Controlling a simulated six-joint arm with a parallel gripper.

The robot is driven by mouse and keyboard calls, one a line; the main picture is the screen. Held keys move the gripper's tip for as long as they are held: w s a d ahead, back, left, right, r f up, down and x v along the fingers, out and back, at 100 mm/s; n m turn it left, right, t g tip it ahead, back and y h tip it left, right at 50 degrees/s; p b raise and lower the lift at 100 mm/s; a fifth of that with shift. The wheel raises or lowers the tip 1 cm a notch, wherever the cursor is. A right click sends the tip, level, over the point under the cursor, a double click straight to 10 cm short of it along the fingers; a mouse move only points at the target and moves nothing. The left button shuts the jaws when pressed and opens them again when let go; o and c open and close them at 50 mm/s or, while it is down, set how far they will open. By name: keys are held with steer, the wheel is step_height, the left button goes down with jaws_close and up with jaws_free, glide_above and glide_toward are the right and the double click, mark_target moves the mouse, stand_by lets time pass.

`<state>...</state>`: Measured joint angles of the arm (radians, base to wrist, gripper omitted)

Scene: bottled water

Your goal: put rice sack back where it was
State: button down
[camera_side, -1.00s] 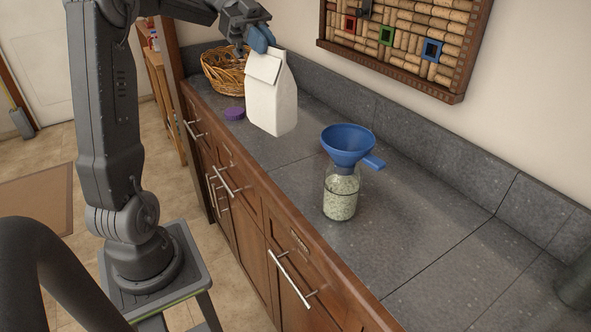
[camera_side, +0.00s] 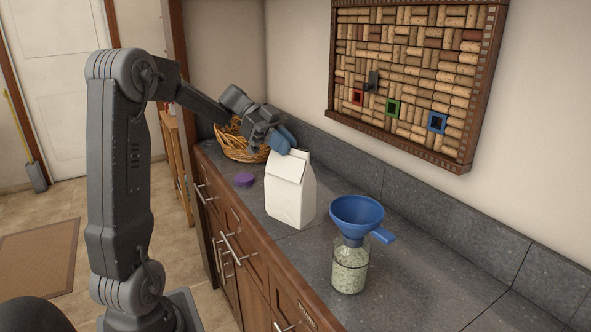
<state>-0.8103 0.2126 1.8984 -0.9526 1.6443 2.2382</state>
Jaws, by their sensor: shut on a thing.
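The rice sack (camera_side: 290,192) is a white paper bag with a folded top. It stands upright on the grey counter, or just above it; I cannot tell if its base touches. My gripper (camera_side: 284,146), with blue fingertips, is shut on the sack's folded top edge from the upper left. The far fingertip is partly hidden.
A glass jar of pale green grains (camera_side: 350,267) with a blue funnel (camera_side: 357,214) in its mouth stands right of the sack. A purple lid (camera_side: 244,180) lies left of it. A wicker basket (camera_side: 238,150) is behind. The counter (camera_side: 440,262) at right is clear.

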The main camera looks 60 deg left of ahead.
mark_target(313, 184)
steer(key=shift+w+d+f, duration=0.75)
steer(key=shift+w+d, duration=0.1)
steer(key=shift+w, duration=0.1)
steer(key=shift+f, duration=2)
steer(key=shift+f, duration=0.2)
steer(key=c, duration=1.2)
jaws_free()
